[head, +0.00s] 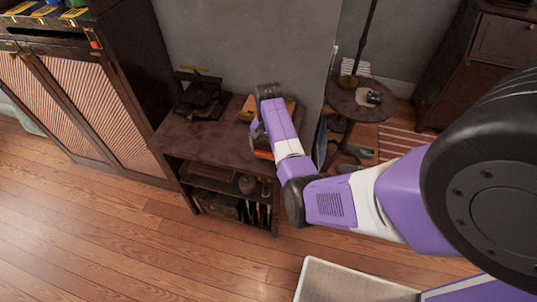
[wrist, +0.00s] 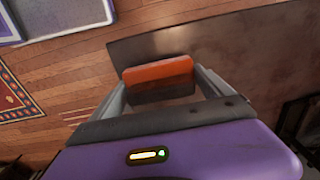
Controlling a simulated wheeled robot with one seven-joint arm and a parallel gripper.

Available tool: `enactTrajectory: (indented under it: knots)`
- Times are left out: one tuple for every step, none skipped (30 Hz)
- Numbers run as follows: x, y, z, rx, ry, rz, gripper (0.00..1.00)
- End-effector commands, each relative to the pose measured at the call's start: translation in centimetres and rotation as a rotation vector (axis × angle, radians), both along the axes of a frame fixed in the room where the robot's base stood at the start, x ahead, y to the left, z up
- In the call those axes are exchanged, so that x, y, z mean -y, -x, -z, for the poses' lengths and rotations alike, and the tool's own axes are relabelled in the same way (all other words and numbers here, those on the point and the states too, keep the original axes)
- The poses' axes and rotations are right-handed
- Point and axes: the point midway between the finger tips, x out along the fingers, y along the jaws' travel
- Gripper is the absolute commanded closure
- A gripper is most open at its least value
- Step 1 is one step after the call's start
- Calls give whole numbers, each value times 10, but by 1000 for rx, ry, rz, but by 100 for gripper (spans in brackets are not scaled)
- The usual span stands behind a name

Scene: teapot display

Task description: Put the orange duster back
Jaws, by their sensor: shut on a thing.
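The duster (wrist: 158,70) is a small block with an orange top and a darker lower part in the wrist view. My gripper (wrist: 162,88) is shut on it, with a grey finger on each side. In the head view my gripper (head: 258,140) is over the right part of a small dark brown table (head: 215,140). An orange patch (head: 263,154) shows just below it, largely hidden by my arm. I cannot tell whether the duster touches the table.
A dark ornate object (head: 200,92) stands at the table's back left. A wooden item (head: 245,112) lies partly behind my arm. Lower shelves hold several things. A large cabinet (head: 80,100) stands left, a round side table (head: 358,100) right. A white-rimmed bin (head: 345,283) is in front.

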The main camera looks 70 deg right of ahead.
Motion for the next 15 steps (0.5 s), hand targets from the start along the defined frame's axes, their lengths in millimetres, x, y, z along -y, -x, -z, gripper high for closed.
enactTrajectory:
  knots:
    - [0, 0, 5, -1, -1, 0, 48]
    - [-1, 1, 9, -1, -3, 0, 48]
    - [-1, 1, 15, -1, -2, 0, 48]
    - [-1, 1, 20, -2, -3, 0, 48]
    - [0, 0, 24, -1, -3, 0, 48]
    - [0, 0, 29, -1, -2, 0, 48]
    - [0, 0, 31, -1, -2, 0, 48]
    - [0, 0, 34, -1, -1, 0, 48]
    - [0, 0, 36, 0, 0, 0, 48]
    - [0, 0, 37, 0, 0, 0, 48]
    - [0, 0, 37, 0, 0, 0, 48]
    - [0, 0, 37, 0, 0, 0, 48]
    - [0, 0, 37, 0, 0, 0, 48]
    - [0, 0, 37, 0, 0, 0, 48]
    - [0, 0, 37, 0, 0, 0, 48]
